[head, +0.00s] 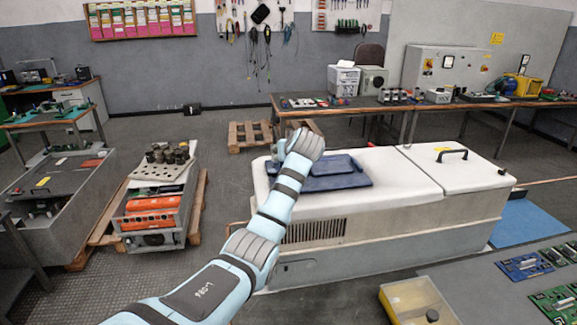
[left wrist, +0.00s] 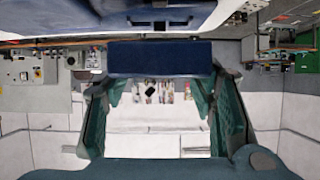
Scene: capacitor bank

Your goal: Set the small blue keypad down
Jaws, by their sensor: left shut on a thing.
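The small blue keypad (head: 335,166) shows in the head view just right of my left wrist, over a larger dark blue mat (head: 352,183) on the white machine (head: 405,183). In the left wrist view, which is upside down, the keypad (left wrist: 160,58) lies across the tips of my left gripper (left wrist: 162,74), which is shut on it. The mat (left wrist: 75,24) shows past the keypad with a thin strip between them. I cannot tell whether they touch. In the head view my wrist hides the left fingers. My right gripper is not in view.
A black handle (head: 451,154) stands up on the right end of the machine. Left of the machine, a pallet carries a grey crate (head: 187,215) with orange units and dark cylinders. A workbench (head: 395,103) runs behind. Bare white top lies right of the mat.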

